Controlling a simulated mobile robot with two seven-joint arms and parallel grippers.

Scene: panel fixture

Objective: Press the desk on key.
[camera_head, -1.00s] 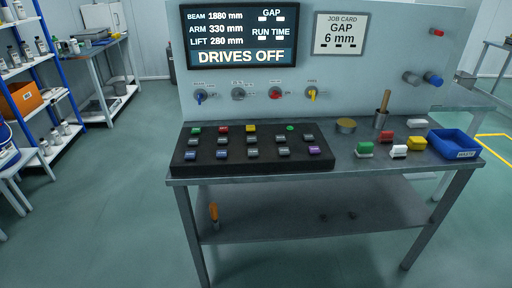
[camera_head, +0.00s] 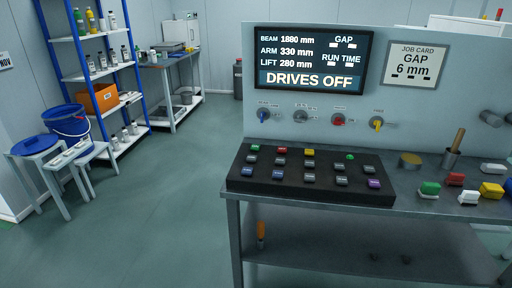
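A black key block (camera_head: 310,189) lies on the grey desk (camera_head: 414,208) below the screen. It carries several small keys in rows. The back row has a green key (camera_head: 255,147), a red key (camera_head: 281,150), a yellow key (camera_head: 309,152) and a small round green one (camera_head: 350,157). Nearer rows hold grey keys, blue keys and a purple key (camera_head: 374,183). The key lettering is too small to read, so I cannot tell which is desk on. The screen (camera_head: 312,60) reads DRIVES OFF. Neither of my grippers is in view.
Knobs (camera_head: 338,119) line the panel below the screen. Right of the block stand a round tin (camera_head: 410,160), a cup with a wooden handle (camera_head: 451,157) and coloured blocks (camera_head: 429,189). A blue shelf, stools and a bucket (camera_head: 68,122) stand left. The floor (camera_head: 150,220) between is clear.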

